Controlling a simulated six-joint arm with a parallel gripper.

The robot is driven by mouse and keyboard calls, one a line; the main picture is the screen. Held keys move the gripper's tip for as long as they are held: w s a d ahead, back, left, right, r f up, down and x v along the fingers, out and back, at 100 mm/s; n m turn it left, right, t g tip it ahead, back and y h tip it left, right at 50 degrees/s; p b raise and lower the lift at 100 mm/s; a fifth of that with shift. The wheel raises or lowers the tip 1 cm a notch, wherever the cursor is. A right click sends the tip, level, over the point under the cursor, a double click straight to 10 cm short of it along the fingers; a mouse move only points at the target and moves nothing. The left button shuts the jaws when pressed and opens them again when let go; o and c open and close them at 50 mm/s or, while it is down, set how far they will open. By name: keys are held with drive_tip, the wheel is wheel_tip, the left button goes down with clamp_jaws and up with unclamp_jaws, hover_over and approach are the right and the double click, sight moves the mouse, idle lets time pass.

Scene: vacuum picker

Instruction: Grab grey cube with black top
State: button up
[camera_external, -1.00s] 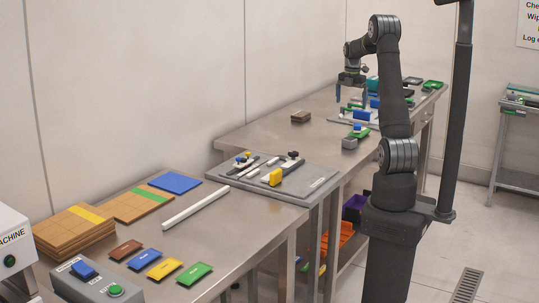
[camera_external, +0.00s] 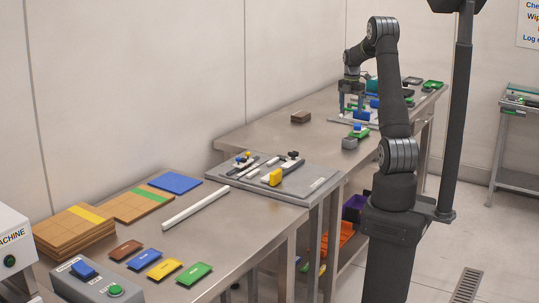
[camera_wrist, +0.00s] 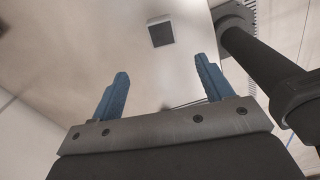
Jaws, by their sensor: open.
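In the wrist view, a small block (camera_wrist: 160,32) with a dark top and pale grey sides lies beyond my fingertips, near the top of the picture. In the external view, a small grey cube (camera_external: 349,143) sits near the front edge of the far table. I cannot tell for certain that it is the same block. My gripper (camera_external: 354,106) points down above the far table, behind the grey cube. Its two blue fingers (camera_wrist: 160,83) are spread apart with nothing between them.
A dark brown block (camera_external: 300,117) lies left of the cube on the far table (camera_external: 262,136). Blue and green parts (camera_external: 360,131) stand close behind the cube. A grey fixture board (camera_external: 310,190) is nearer the camera. Table between the brown block and cube is clear.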

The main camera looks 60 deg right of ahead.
sight(350, 139)
wheel_tip(350, 139, down, 15)
drive_tip(key=shift+s+f, duration=0.15)
drive_tip(key=shift+f, duration=0.05)
drive_tip(key=c, duration=1.1)
drive_tip(key=shift+r, duration=0.1)
